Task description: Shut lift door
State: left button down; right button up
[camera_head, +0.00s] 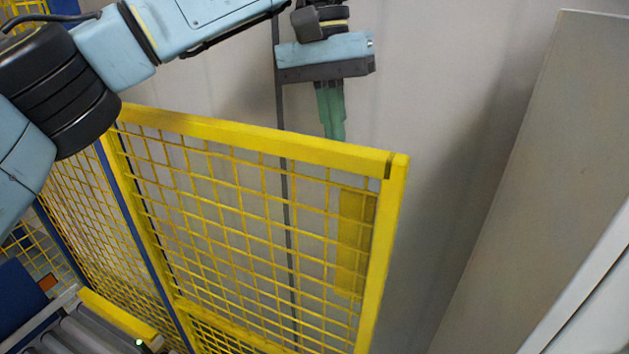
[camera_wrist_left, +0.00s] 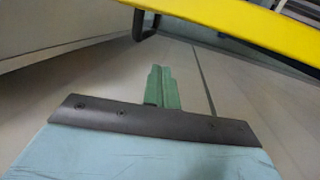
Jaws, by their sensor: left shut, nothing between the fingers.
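The lift door is a yellow-framed mesh panel (camera_head: 265,143) that stands swung out in the middle of the head view. A solid yellow plate (camera_head: 353,240) is set in the mesh near its free edge. My left gripper (camera_head: 335,137) is behind the top rail, near the free upper corner, with its green fingers pointing down. The fingers are shut and hold nothing. In the left wrist view the shut fingers (camera_wrist_left: 162,104) show below a yellow rail (camera_wrist_left: 240,25), apart from it. My right gripper is not in view.
A yellow mesh fence with blue posts (camera_head: 130,215) stands at the left. A roller conveyor (camera_head: 80,335) with a yellow side guard lies at the lower left. A tall grey panel (camera_head: 530,180) stands at the right. Bare floor shows between it and the door.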

aim_at(303, 207)
pick_arm(q)
jog(key=a+y, duration=0.1)
jog(key=s+a+f+y, duration=0.1)
jog(key=s+a+g, duration=0.1)
jog(key=shift+f+y, duration=0.35)
jog(key=shift+y, duration=0.05)
jog(key=b+x, duration=0.1)
jog(key=x, duration=0.7)
jog(key=shift+s+f, duration=0.2)
jog(key=shift+f, duration=0.5)
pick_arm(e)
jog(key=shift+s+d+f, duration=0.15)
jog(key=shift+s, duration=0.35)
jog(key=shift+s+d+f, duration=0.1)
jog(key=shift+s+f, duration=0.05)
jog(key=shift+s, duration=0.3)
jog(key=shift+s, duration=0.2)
